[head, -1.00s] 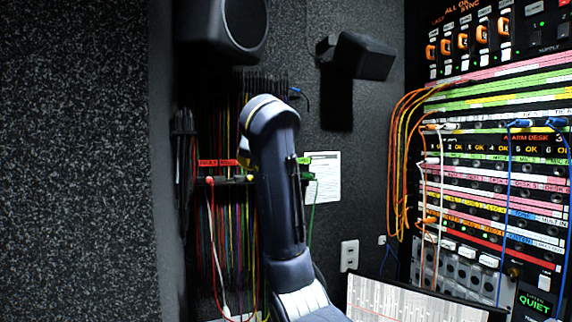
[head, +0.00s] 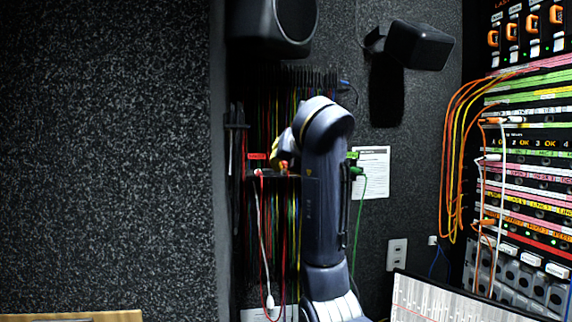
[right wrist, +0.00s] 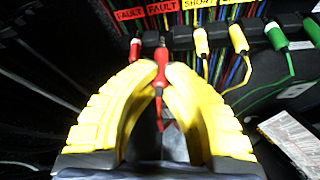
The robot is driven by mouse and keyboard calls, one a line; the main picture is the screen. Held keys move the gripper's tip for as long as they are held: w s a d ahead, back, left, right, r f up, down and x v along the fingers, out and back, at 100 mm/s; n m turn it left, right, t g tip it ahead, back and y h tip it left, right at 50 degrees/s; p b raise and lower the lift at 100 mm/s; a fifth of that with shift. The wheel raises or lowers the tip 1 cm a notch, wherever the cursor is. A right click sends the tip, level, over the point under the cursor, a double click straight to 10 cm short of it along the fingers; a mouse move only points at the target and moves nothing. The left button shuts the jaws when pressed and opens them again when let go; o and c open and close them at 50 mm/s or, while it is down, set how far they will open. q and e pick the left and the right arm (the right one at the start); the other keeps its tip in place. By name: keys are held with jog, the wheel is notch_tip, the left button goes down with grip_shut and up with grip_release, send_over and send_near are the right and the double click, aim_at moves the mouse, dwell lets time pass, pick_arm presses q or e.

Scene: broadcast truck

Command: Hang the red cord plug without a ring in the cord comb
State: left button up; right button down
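My right gripper (right wrist: 160,72) has yellow fingers closed around a red plug (right wrist: 160,65), which shows no ring. The plug stands upright, dark tip up, with its red cord running down between the fingers. The dark cord comb (right wrist: 181,38) is just beyond it, under red FAULT labels. I cannot tell whether the plug sits in a slot. A red plug with a white part (right wrist: 135,50) hangs in the comb just to the left. In the head view the right gripper (head: 283,152) is at the comb, partly hidden by my arm. My left gripper is out of view.
Yellow plugs (right wrist: 201,41) and green plugs (right wrist: 276,36) hang in the comb to the right. Many cords hang below it in the head view. A speaker (head: 275,22) is above, a patch panel (head: 530,150) at right. A wall socket (head: 397,253) is lower right.

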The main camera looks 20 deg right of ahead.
jog(key=shift+w+d+f, duration=0.1)
jog(key=shift+w+d, duration=0.05)
jog(key=shift+w, duration=1.05)
jog(key=shift+w+d+f, duration=0.1)
jog(key=shift+w+d, duration=0.05)
jog(key=shift+w, duration=1.05)
jog(key=shift+w+d+f, duration=0.1)
jog(key=shift+w+d, duration=0.05)
jog(key=shift+w, duration=1.05)
jog(key=shift+w+f, duration=0.1)
jog(key=shift+f, duration=1.1)
jog(key=shift+w+f, duration=0.1)
jog(key=shift+f, duration=0.05)
jog(key=shift+c, duration=1)
grip_release()
jog(key=shift+d, duration=0.1)
jog(key=shift+s+a, duration=0.15)
jog(key=shift+s, duration=0.65)
jog(key=shift+s+a, duration=0.1)
jog(key=shift+s, duration=0.7)
jog(key=shift+s+a, duration=0.15)
jog(key=shift+s, duration=1.05)
jog(key=shift+s+a, duration=0.15)
jog(key=shift+s, duration=1)
